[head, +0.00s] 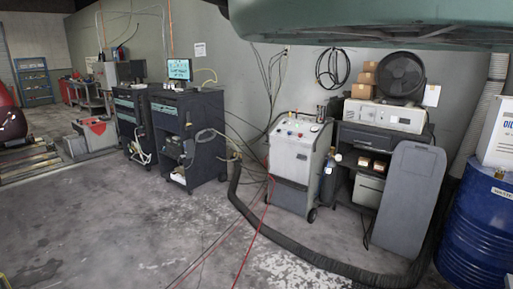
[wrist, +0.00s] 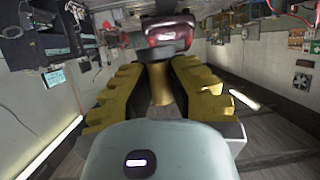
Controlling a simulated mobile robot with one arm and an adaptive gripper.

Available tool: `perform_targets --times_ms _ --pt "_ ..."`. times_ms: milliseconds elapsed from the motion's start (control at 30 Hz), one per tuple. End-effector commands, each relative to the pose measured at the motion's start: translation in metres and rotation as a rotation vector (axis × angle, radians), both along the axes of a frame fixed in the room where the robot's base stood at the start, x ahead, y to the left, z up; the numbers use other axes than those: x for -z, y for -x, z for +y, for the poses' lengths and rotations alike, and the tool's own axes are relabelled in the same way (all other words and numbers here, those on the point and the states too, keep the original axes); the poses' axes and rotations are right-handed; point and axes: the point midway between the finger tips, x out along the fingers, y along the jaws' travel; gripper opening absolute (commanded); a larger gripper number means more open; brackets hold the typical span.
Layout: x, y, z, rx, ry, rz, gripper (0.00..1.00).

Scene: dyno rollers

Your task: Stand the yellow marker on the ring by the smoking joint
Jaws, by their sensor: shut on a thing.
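My gripper (wrist: 158,74) shows in the wrist view, its two ridged yellow-brown fingers closed in on a tan-yellow, rod-like piece. This piece looks like the yellow marker (wrist: 161,92); its far end is hidden by a dark thing with a red, glossy face (wrist: 168,36) just beyond the fingertips. I cannot tell whether the two touch. My gripper and the marker do not show in the head view. I cannot make out the ring, the smoking joint or any smoke in either view.
In the head view, a grey wheeled machine (head: 298,160) stands before a wall beside a dark shelf cart (head: 385,138). A thick black hose (head: 300,257) and thin red cable (head: 254,235) cross the floor. A blue drum (head: 478,225) stands right; a green raised body (head: 375,22) overhangs.

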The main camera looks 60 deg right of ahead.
Motion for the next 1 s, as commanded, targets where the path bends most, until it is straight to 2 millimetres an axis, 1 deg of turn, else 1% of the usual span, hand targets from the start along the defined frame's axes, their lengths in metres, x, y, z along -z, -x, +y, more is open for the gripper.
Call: perform_targets --times_ms 33,167,300,1000 --pt "-0.018 0.0 0.001 -0.002 0.0 -0.001 0.0" --pt "-0.044 0.0 0.002 -0.004 0.001 -0.001 0.0" --pt "-0.081 0.0 0.002 -0.005 0.001 -0.002 0.0" --pt "-0.256 0.0 0.002 -0.004 0.0 -0.001 0.0"
